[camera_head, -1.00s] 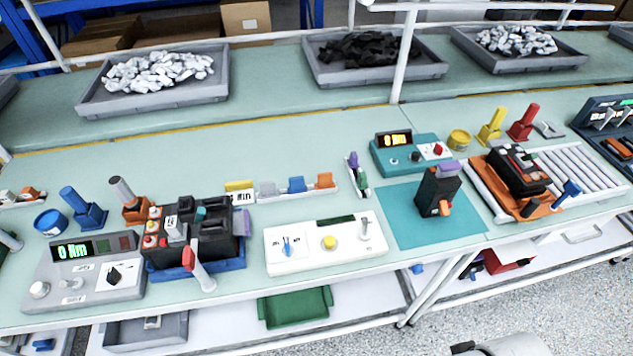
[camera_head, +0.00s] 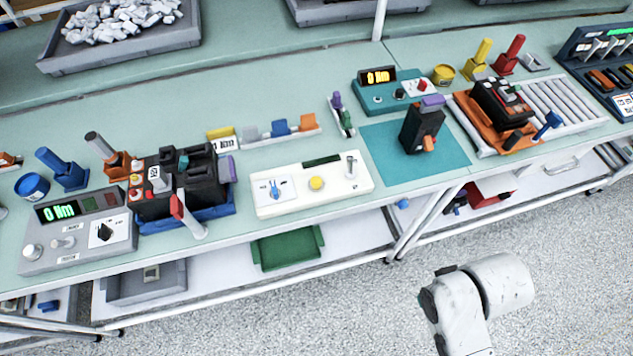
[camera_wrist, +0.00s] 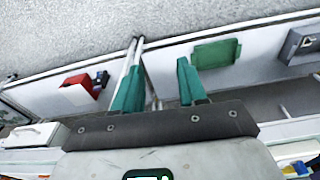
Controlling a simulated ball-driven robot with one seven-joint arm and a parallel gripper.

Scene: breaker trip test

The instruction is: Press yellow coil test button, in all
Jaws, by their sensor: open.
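The yellow button (camera_head: 316,183) is a round cap on the top face of a white test box (camera_head: 350,180). The box also carries a blue switch on its left, a dark display strip and a pale lever on its right. In the head view my arm is at the lower right, in front of the bench and well apart from the box. My gripper (camera_wrist: 158,65) shows in the wrist view with two green fingers spread apart and nothing between them. I cannot make out the yellow button in the wrist view.
A black breaker (camera_head: 424,128) stands on a teal mat (camera_head: 382,147) right of the box. A grey torque meter (camera_head: 100,250) and a black unit on a blue base are to its left. A green tray (camera_head: 287,247) is on the lower shelf. Floor is clear before the bench.

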